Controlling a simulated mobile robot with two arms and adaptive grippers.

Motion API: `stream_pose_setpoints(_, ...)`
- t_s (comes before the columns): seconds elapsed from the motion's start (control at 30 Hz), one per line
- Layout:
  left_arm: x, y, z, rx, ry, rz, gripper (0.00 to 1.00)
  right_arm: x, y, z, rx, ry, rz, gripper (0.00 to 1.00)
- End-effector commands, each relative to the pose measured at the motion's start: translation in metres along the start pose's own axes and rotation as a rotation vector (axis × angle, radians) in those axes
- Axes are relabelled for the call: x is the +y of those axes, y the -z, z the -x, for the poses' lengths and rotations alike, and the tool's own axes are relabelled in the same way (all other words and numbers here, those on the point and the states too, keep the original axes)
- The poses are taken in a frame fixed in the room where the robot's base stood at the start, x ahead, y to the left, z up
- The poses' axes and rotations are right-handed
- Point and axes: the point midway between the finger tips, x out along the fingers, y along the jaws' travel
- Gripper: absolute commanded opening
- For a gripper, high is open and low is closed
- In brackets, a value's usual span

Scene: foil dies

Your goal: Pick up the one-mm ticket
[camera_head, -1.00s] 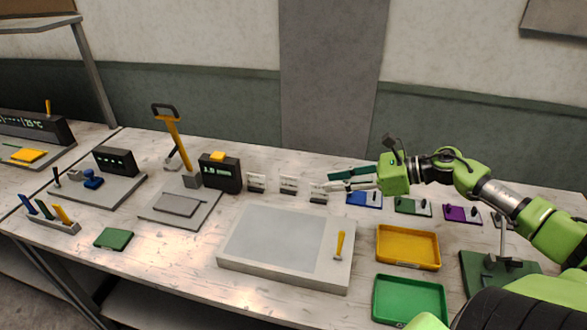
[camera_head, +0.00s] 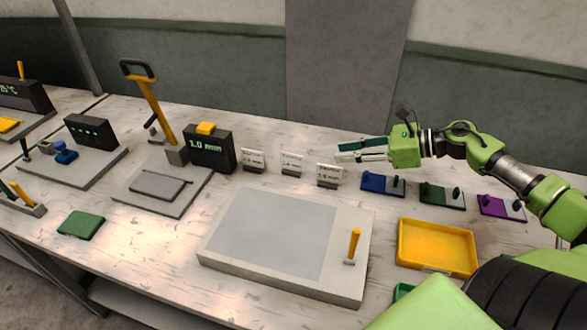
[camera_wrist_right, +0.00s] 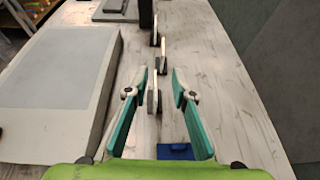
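Three small white tickets stand upright in dark holders in a row behind the grey plate: a left one (camera_head: 253,159), a middle one (camera_head: 291,162) and a right one (camera_head: 331,173). Their print is too small to read surely, so I cannot tell which is the one-mm ticket. My right gripper (camera_head: 340,153) is open, just above and behind the right ticket. In the right wrist view, its open fingers (camera_wrist_right: 162,73) have the nearest ticket (camera_wrist_right: 154,96) edge-on between them, closer to the left finger; contact cannot be told. My left gripper is not in view.
A grey plate (camera_head: 270,230) with a yellow lever fills the front middle. A black display box (camera_head: 210,150) reads 1.0 mm. Blue (camera_head: 378,184), green (camera_head: 437,195) and purple (camera_head: 497,206) blocks stand right of the tickets. A yellow tray (camera_head: 437,248) lies in front.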

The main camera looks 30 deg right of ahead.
Motion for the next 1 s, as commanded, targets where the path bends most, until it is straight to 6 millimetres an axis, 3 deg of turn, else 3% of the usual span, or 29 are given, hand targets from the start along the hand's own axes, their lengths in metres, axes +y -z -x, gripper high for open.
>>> stream_pose_setpoints(0.5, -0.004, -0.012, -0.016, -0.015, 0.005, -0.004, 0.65, -0.001, 0.0, -0.054, -0.002, 0.001, 0.003, 0.24)
stream_pose_setpoints(1.0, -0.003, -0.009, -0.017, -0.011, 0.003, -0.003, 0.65, -0.001, 0.0, -0.084, -0.001, 0.001, 0.002, 0.24)
